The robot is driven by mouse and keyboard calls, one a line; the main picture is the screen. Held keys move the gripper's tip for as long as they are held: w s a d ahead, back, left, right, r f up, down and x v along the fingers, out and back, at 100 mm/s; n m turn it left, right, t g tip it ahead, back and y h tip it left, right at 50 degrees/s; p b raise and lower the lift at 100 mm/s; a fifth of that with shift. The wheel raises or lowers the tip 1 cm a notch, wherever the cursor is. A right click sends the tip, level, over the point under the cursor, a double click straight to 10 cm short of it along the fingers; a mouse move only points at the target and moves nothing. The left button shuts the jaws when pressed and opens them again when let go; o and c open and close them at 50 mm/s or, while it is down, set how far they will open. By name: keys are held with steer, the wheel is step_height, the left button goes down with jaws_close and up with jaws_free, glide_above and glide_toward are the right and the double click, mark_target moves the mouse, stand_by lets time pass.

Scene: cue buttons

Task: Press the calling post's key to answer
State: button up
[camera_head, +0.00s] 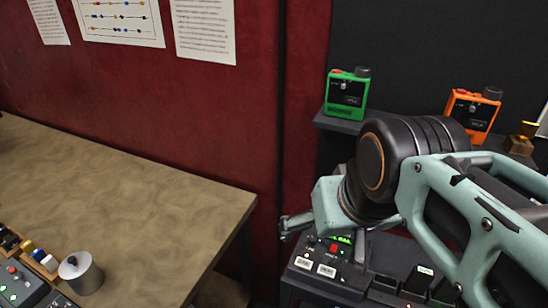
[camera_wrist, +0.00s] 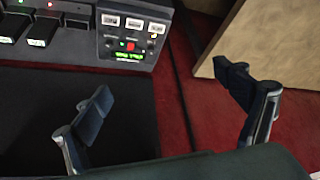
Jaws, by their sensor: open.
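A dark control panel (camera_head: 318,268) stands low behind my arm in the head view, partly hidden by it. It carries a lit green display, a red button (camera_head: 333,247) and pale labelled keys. In the wrist view the panel (camera_wrist: 112,52) is at the top, with the red button (camera_wrist: 131,46), a green light, the display (camera_wrist: 130,56) and pale labels. My gripper (camera_wrist: 170,88) is open and empty, its fingers wide apart and clear of the panel. In the head view only part of my gripper (camera_head: 292,226) shows, left of the panel. I cannot tell which post is calling.
Dark units (camera_wrist: 38,30) with green and red lights adjoin the panel. A green radio (camera_head: 347,92) and an orange radio (camera_head: 473,112) stand on a shelf. A wooden table (camera_head: 130,190) at left holds a metal canister (camera_head: 80,273) and another console (camera_head: 18,285).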

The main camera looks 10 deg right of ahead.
jaws_close()
stand_by(0.5)
stand_by(1.2)
